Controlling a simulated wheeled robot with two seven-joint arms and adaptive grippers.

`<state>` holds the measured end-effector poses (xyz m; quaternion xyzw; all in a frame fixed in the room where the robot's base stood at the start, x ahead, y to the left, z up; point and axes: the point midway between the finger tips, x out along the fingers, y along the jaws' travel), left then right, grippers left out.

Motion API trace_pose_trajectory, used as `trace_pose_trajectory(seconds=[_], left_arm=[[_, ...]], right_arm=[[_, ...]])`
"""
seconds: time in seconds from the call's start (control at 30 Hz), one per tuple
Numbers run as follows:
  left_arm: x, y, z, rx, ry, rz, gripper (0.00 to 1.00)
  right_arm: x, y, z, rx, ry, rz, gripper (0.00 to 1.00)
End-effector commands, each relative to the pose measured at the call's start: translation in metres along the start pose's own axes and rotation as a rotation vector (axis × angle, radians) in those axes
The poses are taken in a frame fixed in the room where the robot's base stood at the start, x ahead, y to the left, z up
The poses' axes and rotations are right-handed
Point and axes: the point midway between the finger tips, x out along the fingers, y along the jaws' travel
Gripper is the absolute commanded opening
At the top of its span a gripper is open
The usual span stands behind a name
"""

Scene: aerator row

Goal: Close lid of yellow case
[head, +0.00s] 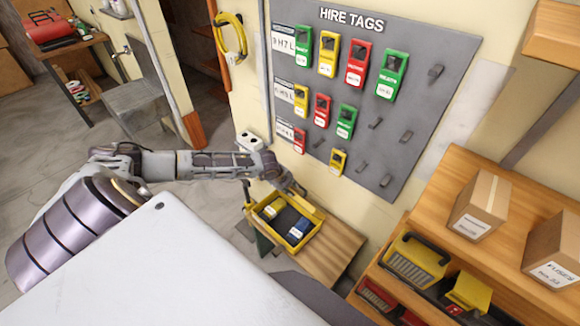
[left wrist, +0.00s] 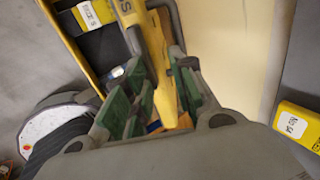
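The yellow case (head: 301,243) sits open on a small wooden bench below the tag board, with dark and labelled things inside. Its lid (head: 307,208) stands raised at the back, partly hidden by my left gripper (head: 291,187). In the left wrist view, the green-padded fingers of my left gripper (left wrist: 162,98) are apart, with a yellow edge of the lid (left wrist: 160,70) between them. I see gaps beside that edge; contact is unclear. The dark inside of the case (left wrist: 100,45) shows at the upper left there. My right gripper is not in view.
The grey HIRE TAGS board (head: 385,95) with coloured tags hangs on the wall behind. The wooden bench (head: 340,243) has bare room right of the case. A wooden shelf (head: 480,240) with cartons and yellow and red cases stands at the right.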

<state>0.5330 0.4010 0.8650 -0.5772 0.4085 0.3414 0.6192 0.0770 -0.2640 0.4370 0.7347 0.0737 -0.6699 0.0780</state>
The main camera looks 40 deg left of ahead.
Motion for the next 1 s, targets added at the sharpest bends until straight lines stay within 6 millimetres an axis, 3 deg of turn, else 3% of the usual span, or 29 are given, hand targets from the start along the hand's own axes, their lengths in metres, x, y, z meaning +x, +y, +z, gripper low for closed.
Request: trace_pose_trajectory(seconds=[1.0], left_arm=[[-0.057,0.010,0.000,0.000,0.000,0.001,0.25]], right_arm=[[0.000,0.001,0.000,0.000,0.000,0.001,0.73]])
